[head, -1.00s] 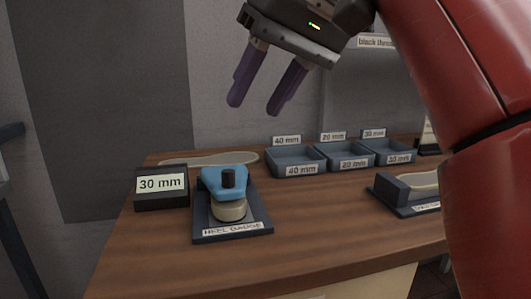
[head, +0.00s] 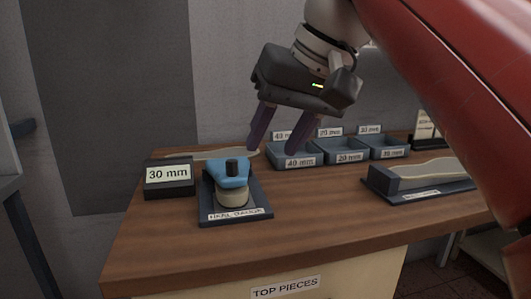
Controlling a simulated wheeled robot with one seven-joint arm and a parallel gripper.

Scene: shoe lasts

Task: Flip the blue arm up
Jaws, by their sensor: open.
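The blue arm (head: 229,174) is part of the heel gauge (head: 255,207) on the left half of the bench.
A 30 mm display block (head: 169,178) stands just left of the gauge. Trays marked 40 mm (head: 299,162), 20 mm (head: 348,156) and another (head: 391,152) line the back. A dark fixture with a pale sole (head: 422,179) sits at right. The front of the bench (head: 290,232) is clear.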

